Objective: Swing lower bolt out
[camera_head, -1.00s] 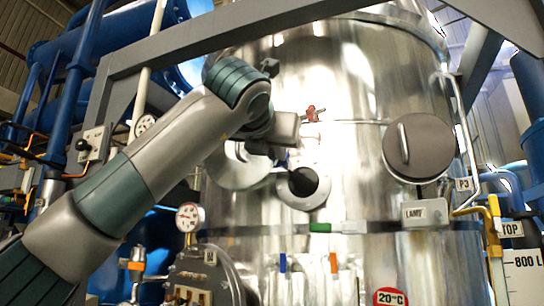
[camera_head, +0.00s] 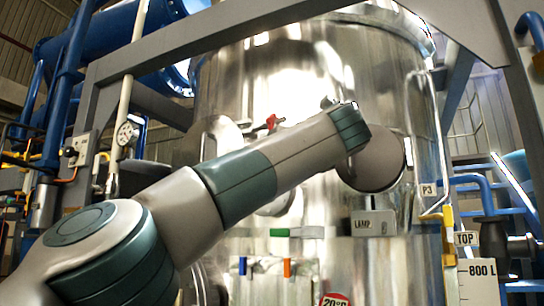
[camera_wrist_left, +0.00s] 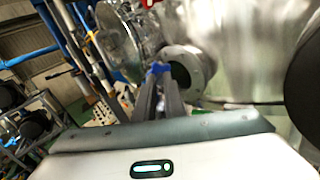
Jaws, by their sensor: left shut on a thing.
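In the wrist view my left gripper (camera_wrist_left: 163,95) is shut on a small blue-ended part (camera_wrist_left: 158,68), which looks like the lower bolt. It sits beside the flanged round port (camera_wrist_left: 196,62) on the steel vessel. The port's mouth is dark and open, and a round glass cover (camera_wrist_left: 118,40) stands to its left. A red-handled part (camera_wrist_left: 149,3) shows at the top edge; in the head view it (camera_head: 270,122) is above my forearm. My forearm hides the left hand, the blue part and most of the port in the head view. The right gripper is not in view.
The steel vessel (camera_head: 310,60) fills the middle. A round grey plate (camera_head: 372,178) is partly behind my forearm, with the LAMP box (camera_head: 373,223) below it. Grey frame beams (camera_head: 200,42) cross above. Blue pipes (camera_head: 63,90) stand left.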

